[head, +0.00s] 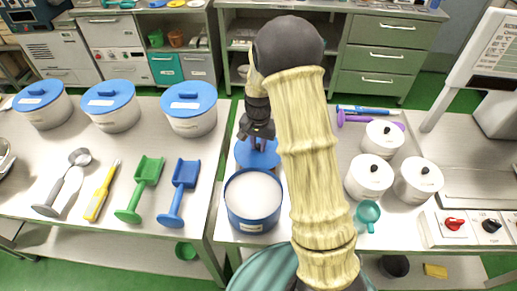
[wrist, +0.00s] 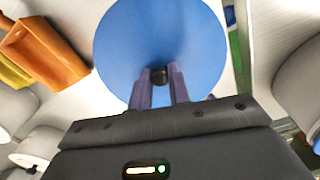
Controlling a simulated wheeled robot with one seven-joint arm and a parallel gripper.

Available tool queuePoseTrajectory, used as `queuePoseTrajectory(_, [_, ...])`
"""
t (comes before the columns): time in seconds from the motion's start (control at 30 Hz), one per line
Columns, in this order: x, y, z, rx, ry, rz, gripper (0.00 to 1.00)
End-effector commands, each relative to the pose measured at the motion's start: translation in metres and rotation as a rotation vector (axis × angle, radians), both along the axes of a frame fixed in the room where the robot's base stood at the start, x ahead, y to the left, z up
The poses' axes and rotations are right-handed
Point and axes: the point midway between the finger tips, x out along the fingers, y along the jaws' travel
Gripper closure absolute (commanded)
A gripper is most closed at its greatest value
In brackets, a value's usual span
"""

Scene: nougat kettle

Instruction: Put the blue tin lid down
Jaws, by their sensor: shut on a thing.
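The blue tin lid (head: 262,160) is a round disc just behind the open blue tin (head: 253,217) in the head view. The tin stands on the middle bench, filled with something white. My gripper (head: 258,143) points down at the lid, beyond the tin. In the wrist view my gripper's fingers (wrist: 160,76) are shut on the small dark knob at the middle of the lid (wrist: 160,30). Whether the lid touches the bench or hangs above it, I cannot tell. My arm hides part of the bench to the right of the lid.
Three pots with blue lids (head: 189,108) stand on the left bench, with green and blue scoops (head: 180,192) in front. White lidded jars (head: 369,175), a teal ladle (head: 368,213) and a purple utensil (head: 360,119) are on the right. A gap separates the benches.

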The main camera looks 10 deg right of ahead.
Motion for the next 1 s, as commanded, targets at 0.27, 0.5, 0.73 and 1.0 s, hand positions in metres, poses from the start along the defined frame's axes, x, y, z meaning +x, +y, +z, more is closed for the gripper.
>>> queuePoseTrajectory(0.27, [-0.001, 0.000, -0.029, 0.000, 0.002, 0.000, 1.00])
queuePoseTrajectory(0.5, [-0.001, 0.000, -0.030, 0.000, 0.001, 0.000, 1.00])
queuePoseTrajectory(0.73, [-0.001, 0.001, -0.032, 0.000, 0.001, 0.001, 0.60])
queuePoseTrajectory(1.0, [-0.001, 0.000, -0.031, 0.000, 0.001, 0.000, 0.60])
